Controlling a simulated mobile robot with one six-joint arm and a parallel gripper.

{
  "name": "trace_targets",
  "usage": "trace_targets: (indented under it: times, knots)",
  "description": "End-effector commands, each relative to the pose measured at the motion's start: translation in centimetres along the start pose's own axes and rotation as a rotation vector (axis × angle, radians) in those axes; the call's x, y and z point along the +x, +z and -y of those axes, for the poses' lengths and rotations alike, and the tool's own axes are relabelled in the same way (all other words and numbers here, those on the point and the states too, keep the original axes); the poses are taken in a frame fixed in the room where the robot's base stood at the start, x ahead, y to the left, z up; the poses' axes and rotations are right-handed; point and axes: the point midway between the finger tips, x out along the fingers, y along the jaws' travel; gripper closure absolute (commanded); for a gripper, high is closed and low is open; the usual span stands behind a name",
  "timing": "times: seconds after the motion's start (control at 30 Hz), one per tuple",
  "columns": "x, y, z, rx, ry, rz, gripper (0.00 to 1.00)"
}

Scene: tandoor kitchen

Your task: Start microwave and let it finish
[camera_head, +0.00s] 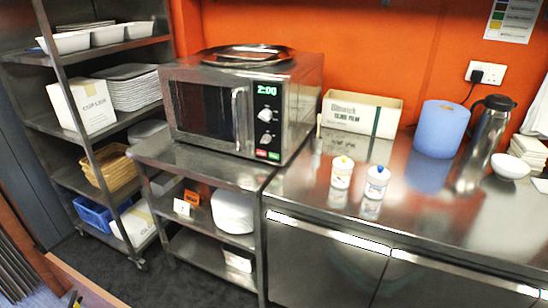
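The microwave (240,103) is a steel box on a steel stand, left of centre. Its door (204,110) looks shut, with an upright bar handle at its right side. The green display (267,90) seems to read 2:00. Two round knobs (266,126) sit below the display. Under them are a red button (273,155) and a green button (261,153) side by side. The dark window shows no clear contents. A round metal tray (246,56) lies on top of the microwave. My gripper is not in view.
The steel counter (430,205) right of the microwave carries two small white bottles (342,172), a box (360,114), a blue roll (440,128), a steel flask (485,140) and a white bowl (510,165). A shelf rack (62,125) stands left. Dark floor (165,275) shows in front.

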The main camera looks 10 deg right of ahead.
Motion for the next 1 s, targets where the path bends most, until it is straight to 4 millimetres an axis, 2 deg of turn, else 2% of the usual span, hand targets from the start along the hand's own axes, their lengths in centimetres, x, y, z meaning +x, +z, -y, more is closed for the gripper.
trace_targets:
  times: [0.17,0.4,0.47,1.0]
  knots:
    - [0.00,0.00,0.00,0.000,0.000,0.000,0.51]
    - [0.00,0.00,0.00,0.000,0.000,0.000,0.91]
    - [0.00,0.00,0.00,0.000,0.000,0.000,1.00]
    - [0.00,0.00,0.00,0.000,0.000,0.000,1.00]
